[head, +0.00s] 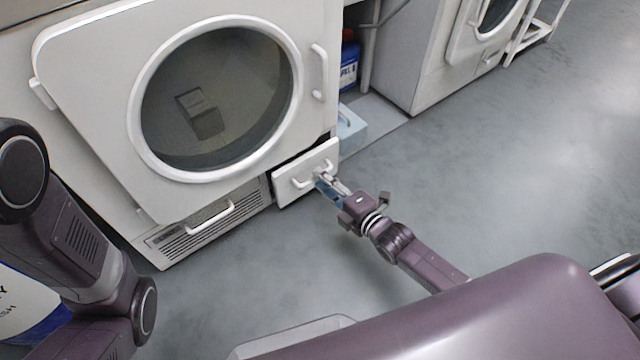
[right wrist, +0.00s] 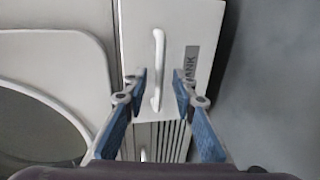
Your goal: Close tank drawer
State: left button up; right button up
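The tank drawer (head: 290,192) is a white front panel low on the right of the near white machine, standing out from the machine's face. In the right wrist view the drawer front (right wrist: 188,28) carries a grey label reading "TANK" and a white bar handle (right wrist: 158,45). My right gripper (head: 321,179) is at the drawer's handle. In the right wrist view its blue-padded fingers (right wrist: 160,86) are apart, one on each side of the handle, with gaps showing. My left arm shows at the left of the head view, but its gripper is out of view.
The machine's round-windowed door (head: 95,75) is above the drawer. A vented panel (head: 175,243) with a handle is left of it. A pale blue box (head: 352,128) stands behind the drawer. A second machine (head: 412,60) is farther back. Floor (head: 500,180) to the right is clear.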

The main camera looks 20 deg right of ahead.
jog(key=shift+w+a+f, duration=0.1)
jog(key=shift+w+a, duration=0.1)
jog(key=shift+w, duration=0.35)
grip_shut()
